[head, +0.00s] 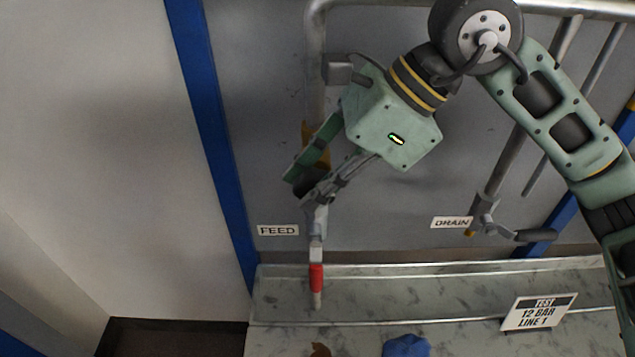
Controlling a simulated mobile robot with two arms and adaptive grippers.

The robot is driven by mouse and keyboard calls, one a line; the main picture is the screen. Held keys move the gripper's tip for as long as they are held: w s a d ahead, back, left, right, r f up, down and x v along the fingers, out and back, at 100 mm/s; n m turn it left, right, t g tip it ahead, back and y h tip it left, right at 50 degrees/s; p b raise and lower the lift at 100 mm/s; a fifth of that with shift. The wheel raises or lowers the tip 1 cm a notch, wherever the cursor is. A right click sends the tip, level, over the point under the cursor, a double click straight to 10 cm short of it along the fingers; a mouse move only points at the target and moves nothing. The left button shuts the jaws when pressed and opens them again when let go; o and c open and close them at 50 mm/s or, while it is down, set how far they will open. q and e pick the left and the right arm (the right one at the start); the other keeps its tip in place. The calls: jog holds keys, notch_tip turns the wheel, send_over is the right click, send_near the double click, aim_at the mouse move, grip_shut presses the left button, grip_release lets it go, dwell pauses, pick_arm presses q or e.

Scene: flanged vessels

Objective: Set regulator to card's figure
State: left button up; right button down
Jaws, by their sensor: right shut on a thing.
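The card (538,312) on the bench at lower right reads "TEST 12 BAR LINE 1". My right gripper (308,194) is at the upright feed pipe, above and right of the FEED label (278,230). It is shut on a dark part of the feed line, mostly hidden by the fingers; I cannot tell whether this is the regulator's knob. No gauge face or scale is readable. An orange-brown piece (318,140) shows partly behind the gripper. My left gripper is not in view.
A red-banded piece (316,279) hangs below the feed pipe, over the bench (450,291). The drain valve handle (516,235) sits by the DRAIN label (452,222). A blue object (406,346) and a brown one (320,350) show at the bottom edge. A blue post (213,140) stands left.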

jog(key=c, duration=1.9)
grip_release()
jog(key=v, duration=1.2)
jog(key=shift+d, duration=0.1)
